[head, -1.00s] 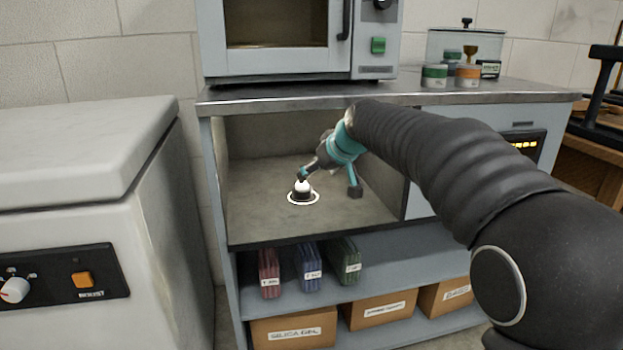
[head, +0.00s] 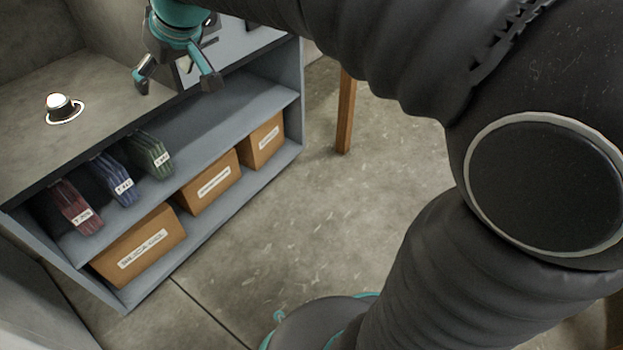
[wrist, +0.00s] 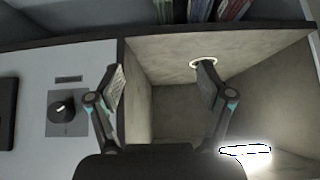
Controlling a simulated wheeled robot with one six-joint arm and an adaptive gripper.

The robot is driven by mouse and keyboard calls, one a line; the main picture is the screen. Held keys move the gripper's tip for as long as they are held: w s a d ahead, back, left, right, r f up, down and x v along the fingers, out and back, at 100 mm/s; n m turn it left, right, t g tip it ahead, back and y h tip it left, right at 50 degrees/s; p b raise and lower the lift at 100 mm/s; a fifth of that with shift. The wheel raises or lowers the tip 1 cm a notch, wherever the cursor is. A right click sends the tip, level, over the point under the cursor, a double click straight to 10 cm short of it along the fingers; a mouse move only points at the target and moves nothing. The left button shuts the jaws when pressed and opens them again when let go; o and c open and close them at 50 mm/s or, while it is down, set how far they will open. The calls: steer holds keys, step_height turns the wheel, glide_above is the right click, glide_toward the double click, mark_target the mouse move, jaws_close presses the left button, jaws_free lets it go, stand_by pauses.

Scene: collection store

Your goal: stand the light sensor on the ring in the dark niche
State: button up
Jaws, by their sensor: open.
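The light sensor (head: 58,101) has a white dome on a dark base. It stands upright on the white ring (head: 80,115) on the niche floor (head: 100,85), at the left in the head view. My gripper (head: 176,80) is open and empty, well to the right of the sensor and apart from it, near the niche's front edge. In the wrist view my open gripper (wrist: 160,80) shows nothing between its fingers.
Below the niche, a shelf holds red, blue and green folders (head: 115,182); cardboard boxes (head: 140,245) stand below them. A control panel with a knob (wrist: 63,108) is beside the niche. A bright glowing strip (wrist: 245,150) shows inside it. The floor (head: 290,210) is clear.

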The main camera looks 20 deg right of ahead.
steer(key=s+d+f+m+h, duration=0.2)
steer(key=s+d+f, duration=0.4)
steer(key=s+d, duration=0.3)
steer(key=s+d+f+m+h, duration=0.2)
steer(key=s+d+f+m, duration=0.2)
steer(key=s+d, duration=0.5)
steer(key=s+f, duration=0.2)
steer(key=s, duration=0.4)
steer(key=shift+f+g, duration=0.2)
steer(key=shift+g, duration=0.2)
